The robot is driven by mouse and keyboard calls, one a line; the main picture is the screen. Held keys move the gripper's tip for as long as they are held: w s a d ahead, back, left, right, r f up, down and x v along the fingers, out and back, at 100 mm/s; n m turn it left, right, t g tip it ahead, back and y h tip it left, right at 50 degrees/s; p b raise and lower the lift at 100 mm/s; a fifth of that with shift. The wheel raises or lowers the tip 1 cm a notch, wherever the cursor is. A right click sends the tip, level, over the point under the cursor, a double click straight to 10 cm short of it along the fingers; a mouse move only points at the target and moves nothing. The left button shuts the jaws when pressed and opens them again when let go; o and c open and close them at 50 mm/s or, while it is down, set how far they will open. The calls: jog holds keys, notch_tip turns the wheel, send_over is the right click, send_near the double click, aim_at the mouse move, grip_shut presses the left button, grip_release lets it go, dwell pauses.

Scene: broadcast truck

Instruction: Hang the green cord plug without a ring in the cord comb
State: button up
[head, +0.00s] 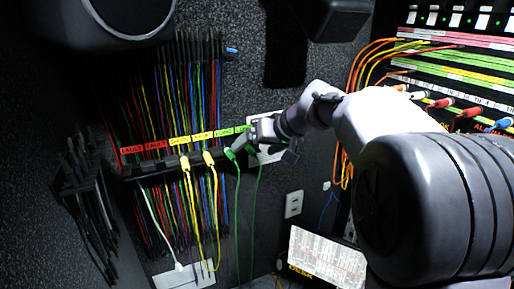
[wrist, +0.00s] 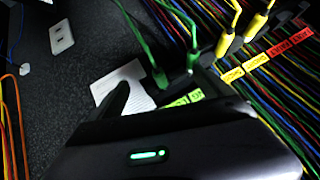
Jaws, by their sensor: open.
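The cord comb (head: 150,164) is a dark bar on the wall with red, yellow and green labels. A green plug (head: 230,153) hangs near its right end, beside the green labels. A second green cord (head: 258,182) hangs just right of it, its top hidden by my gripper (head: 268,150). In the wrist view, one green plug (wrist: 160,78) shows between my open fingers (wrist: 163,88); another green-corded plug (wrist: 192,62) is close to the right finger. I cannot tell whether my fingers touch either plug, or which has a ring.
Yellow plugs (head: 208,158) hang in the comb left of the green ones. A white cord (head: 158,220) hangs further left. Loose dark cords (head: 85,190) hang at far left. A patch panel (head: 460,75) with orange cords is right, and a lit screen (head: 325,258) is below.

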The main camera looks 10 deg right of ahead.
jog(key=shift+s, duration=0.1)
jog(key=s+d+b, duration=0.1)
jog(key=s+b, duration=0.4)
jog(key=s, duration=0.2)
jog(key=shift+s+d, duration=0.25)
jog(key=shift+d, duration=0.05)
dwell(0.3)
